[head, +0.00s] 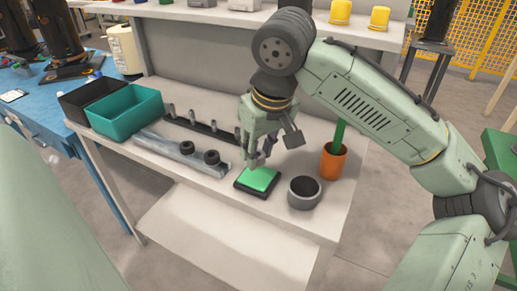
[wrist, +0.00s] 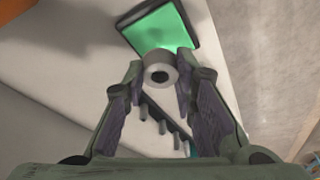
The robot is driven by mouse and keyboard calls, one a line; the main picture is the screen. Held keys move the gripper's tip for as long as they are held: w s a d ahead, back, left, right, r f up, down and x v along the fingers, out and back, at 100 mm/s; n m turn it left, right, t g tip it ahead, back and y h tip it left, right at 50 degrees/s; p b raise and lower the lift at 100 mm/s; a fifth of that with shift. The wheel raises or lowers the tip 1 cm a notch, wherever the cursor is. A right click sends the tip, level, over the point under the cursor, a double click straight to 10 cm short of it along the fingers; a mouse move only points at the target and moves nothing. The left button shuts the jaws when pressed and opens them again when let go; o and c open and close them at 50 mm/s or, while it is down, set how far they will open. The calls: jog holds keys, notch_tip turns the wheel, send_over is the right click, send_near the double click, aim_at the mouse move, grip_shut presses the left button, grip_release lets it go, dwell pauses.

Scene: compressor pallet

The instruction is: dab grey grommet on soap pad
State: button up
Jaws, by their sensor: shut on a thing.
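My gripper (head: 259,158) is above the far edge of the soap pad, pointing down. In the wrist view, my gripper (wrist: 159,82) is shut on a grey grommet (wrist: 159,63), a short ring with a dark hole, held between the fingertips. The soap pad (head: 259,179) is a green square in a black tray on the white bench. The pad also shows in the wrist view (wrist: 157,32), just beyond the grommet, which overlaps its near edge. Whether the grommet touches the pad, I cannot tell. The grommet is hard to make out in the head view.
A grey cup (head: 304,193) and an orange pot (head: 333,162) with a green upright stand right of the pad.

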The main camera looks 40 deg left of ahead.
jog(key=shift+r+p, duration=2.1)
jog(key=shift+r, duration=0.3)
jog(key=shift+f, duration=0.1)
